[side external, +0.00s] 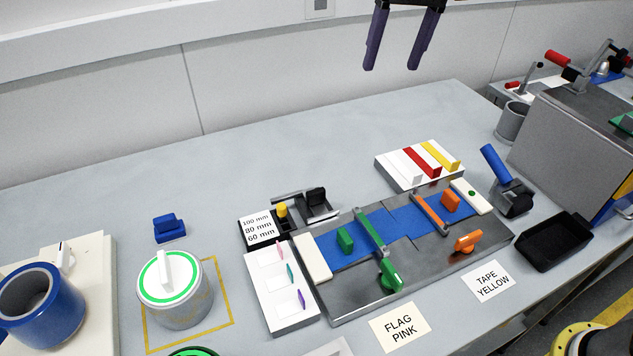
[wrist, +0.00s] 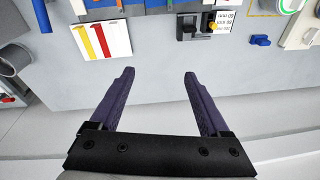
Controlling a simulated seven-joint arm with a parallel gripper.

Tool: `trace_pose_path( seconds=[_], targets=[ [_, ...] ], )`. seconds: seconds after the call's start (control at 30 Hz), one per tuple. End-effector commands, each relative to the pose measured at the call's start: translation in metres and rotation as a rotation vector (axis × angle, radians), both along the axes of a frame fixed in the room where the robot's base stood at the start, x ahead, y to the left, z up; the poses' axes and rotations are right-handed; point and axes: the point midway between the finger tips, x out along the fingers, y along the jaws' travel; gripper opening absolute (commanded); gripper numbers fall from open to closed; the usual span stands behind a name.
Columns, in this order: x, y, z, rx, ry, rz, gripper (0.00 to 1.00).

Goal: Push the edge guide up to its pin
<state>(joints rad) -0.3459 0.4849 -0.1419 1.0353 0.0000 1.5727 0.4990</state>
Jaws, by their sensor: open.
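What looks like the edge guide (side external: 317,199) is a black block with a grey metal bar at the back left of the grey work plate. It also shows at the top of the wrist view (wrist: 187,34). A yellow pin (side external: 282,210) stands beside it, next to a label (side external: 258,229) reading 100, 80 and 60 mm. In the side view the guide and pin are apart; the exact gap is too small to tell. My gripper (side external: 390,67) is open and empty, high above the back of the bench. Its two purple fingers show in the wrist view (wrist: 159,73).
The work plate (side external: 360,297) carries blue strips with green and orange clamps. A blue block (side external: 169,229) and a can (side external: 180,306) sit left. The bench's back is clear.

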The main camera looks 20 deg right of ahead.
Motion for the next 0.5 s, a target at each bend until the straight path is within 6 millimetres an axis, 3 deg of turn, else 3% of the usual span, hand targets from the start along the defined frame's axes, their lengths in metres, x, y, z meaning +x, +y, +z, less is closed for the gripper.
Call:
trace_pose_path(
  seconds=[0.03,0.2,0.4,0.5],
  targets=[
    [0.013,0.019,-0.018,-0.008,0.025,0.020,0.80],
    [0.039,0.068,-0.073,-0.033,0.082,0.083,0.80],
    [0.042,0.103,-0.131,-0.068,0.155,0.135,0.80],
    [0.039,0.110,-0.144,-0.078,0.174,0.148,0.80]
  ],
)
